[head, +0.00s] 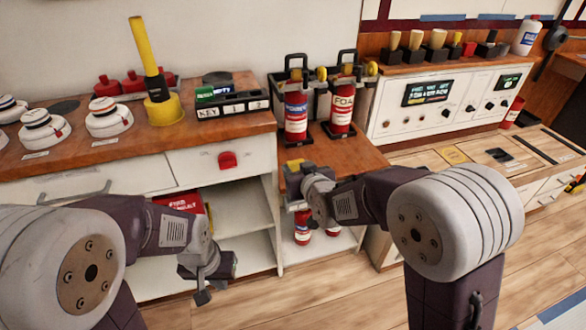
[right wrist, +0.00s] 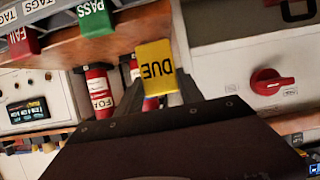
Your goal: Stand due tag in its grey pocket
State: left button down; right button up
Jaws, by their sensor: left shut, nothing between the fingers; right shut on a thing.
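The due tag (right wrist: 155,65) is a yellow card with black DUE lettering, upside down in the right wrist view. It is between the fingertips of my right gripper (right wrist: 172,98), which is shut on it. In the head view my right gripper (head: 297,168) is over the wooden bench, with a bit of yellow at its tip. My left gripper (head: 203,296) is shut and empty in front of the open shelf. I cannot make out the grey pocket clearly.
A red FAIL piece (right wrist: 22,42) and a green PASS piece (right wrist: 97,18) are near the tag in the wrist view. Two extinguishers, blue-banded (head: 296,112) and FOAM (head: 342,108), stand behind my right gripper.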

jog(key=shift+w+d+f, duration=0.1)
jog(key=shift+d+f, duration=0.1)
jog(key=shift+f, duration=0.7)
notch_tip(320, 180, down, 6)
jog(key=b, duration=0.5)
jog(key=shift+f+b, duration=1.45)
dwell(0.8)
jog(key=o, duration=1.4)
